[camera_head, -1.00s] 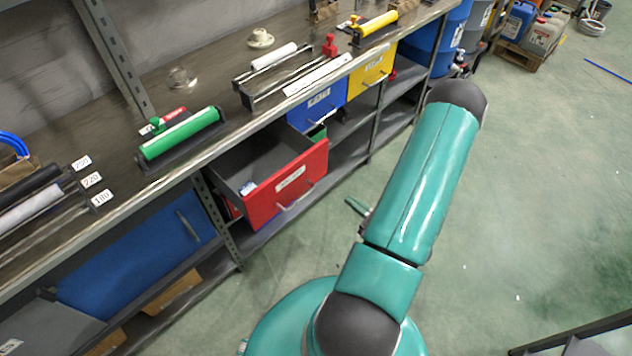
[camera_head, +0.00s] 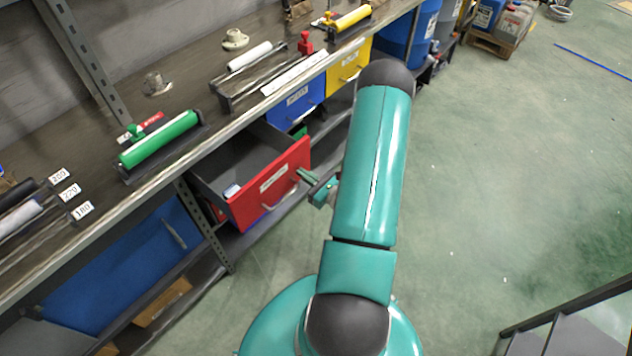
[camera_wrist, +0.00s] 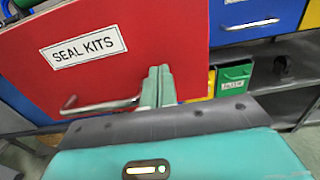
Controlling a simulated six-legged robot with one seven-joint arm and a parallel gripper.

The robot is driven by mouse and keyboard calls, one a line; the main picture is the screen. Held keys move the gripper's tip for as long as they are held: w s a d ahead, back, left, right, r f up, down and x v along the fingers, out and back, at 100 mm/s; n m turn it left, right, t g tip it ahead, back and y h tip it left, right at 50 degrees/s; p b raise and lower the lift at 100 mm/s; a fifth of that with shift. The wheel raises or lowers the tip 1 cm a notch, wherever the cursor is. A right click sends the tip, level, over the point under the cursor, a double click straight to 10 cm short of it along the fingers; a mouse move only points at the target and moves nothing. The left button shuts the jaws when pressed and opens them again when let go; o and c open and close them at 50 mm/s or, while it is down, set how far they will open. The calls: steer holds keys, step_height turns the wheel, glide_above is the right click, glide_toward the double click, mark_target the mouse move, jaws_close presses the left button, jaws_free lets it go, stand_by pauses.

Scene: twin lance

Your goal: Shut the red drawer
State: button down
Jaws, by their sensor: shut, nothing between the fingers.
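The red drawer (camera_head: 268,188) is pulled out from under the workbench, with its grey inside showing and a small pale item in it. In the wrist view its red front (camera_wrist: 110,45) fills the upper left, with a "SEAL KITS" label and a metal bar handle (camera_wrist: 98,104). My gripper (camera_head: 308,176) is at the right part of the drawer front in the head view. In the wrist view my gripper (camera_wrist: 158,78) is shut and empty, its fingertips over the red front right of the handle. I cannot tell whether they touch it.
A blue drawer (camera_head: 297,104) and a yellow drawer (camera_head: 349,64) sit further along, looking shut. A shelf post (camera_head: 205,228) stands left of the red drawer. A small green bin (camera_wrist: 234,78) is below right.

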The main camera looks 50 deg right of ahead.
steer(key=shift+w, duration=0.3)
glide_above(260, 155)
steer(key=shift+s+d, duration=0.1)
steer(key=shift+s, duration=0.35)
steer(key=shift+w+r, duration=0.15)
steer(key=shift+w, duration=0.3)
steer(key=shift+w, duration=0.1)
